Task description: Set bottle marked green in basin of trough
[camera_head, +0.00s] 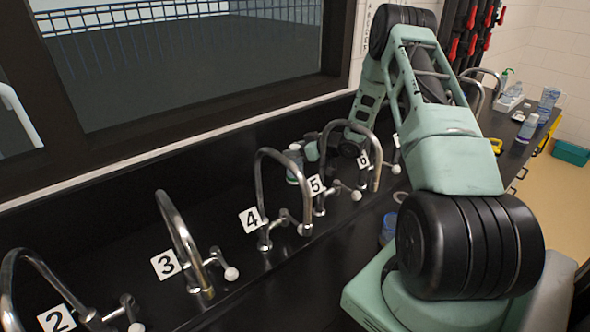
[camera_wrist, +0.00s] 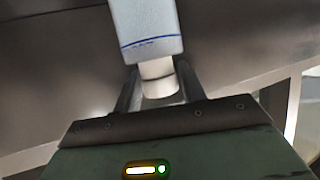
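A pale bottle (camera_head: 293,166) with a white cap and a greenish band is over the black trough (camera_head: 125,235), behind taps 4 and 5. My gripper (camera_head: 304,153) is beside its upper part, partly hidden by the taps. In the wrist view my gripper (camera_wrist: 158,74) has its fingers on either side of the white cap and neck of a white bottle (camera_wrist: 146,30) with a blue line, and appears shut on it. No green mark shows in the wrist view. Whether the bottle's base touches the basin cannot be told.
Curved metal taps with number cards, such as tap 4 (camera_head: 262,190) and tap 3 (camera_head: 180,240), line the trough. A blue bottle (camera_head: 388,228) stands near my arm. Another bottle (camera_head: 527,128) and a clear bottle (camera_head: 548,97) stand on the far counter. A window is behind.

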